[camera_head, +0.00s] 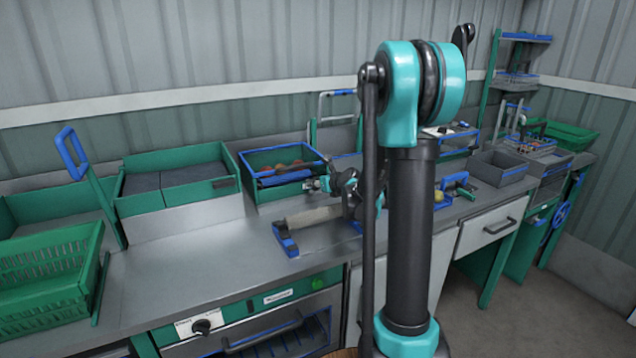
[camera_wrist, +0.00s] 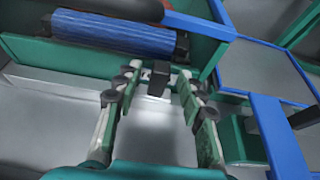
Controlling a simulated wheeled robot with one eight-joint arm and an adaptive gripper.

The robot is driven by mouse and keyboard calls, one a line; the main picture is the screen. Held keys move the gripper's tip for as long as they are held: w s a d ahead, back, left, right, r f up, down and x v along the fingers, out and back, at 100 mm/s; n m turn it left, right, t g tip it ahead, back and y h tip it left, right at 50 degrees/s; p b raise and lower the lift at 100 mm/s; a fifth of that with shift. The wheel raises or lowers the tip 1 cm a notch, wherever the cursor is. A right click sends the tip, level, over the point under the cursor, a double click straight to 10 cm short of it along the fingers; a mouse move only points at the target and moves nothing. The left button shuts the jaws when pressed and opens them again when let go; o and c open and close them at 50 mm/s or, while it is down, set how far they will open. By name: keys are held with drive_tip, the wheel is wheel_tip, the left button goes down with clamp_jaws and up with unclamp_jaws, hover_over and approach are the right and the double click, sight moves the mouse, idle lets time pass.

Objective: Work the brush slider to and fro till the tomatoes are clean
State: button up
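The tomatoes (camera_head: 299,163) lie in a green-walled washing box with a blue rim (camera_head: 262,150) in the head view. A blue brush roller (camera_head: 287,177) lies along the box's near side; it also shows at upper left in the wrist view (camera_wrist: 112,35). My gripper (camera_head: 327,184) is at the box's near right corner, partly hidden by my arm. In the wrist view my gripper's two fingers (camera_wrist: 159,82) stand apart. A small dark block (camera_wrist: 158,83), perhaps the slider's handle, shows between the fingertips, with gaps visible on both sides.
A green bin with dark grey lining (camera_head: 172,185) stands left of the box. A green slotted crate (camera_head: 48,270) is at the far left. A beige roller with blue end brackets (camera_head: 315,216) sits in front of the box. The counter (camera_head: 190,270) at front left is clear.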

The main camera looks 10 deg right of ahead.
drive_tip(key=shift+w, duration=0.1)
drive_tip(key=shift+c, duration=0.2)
clamp_jaws()
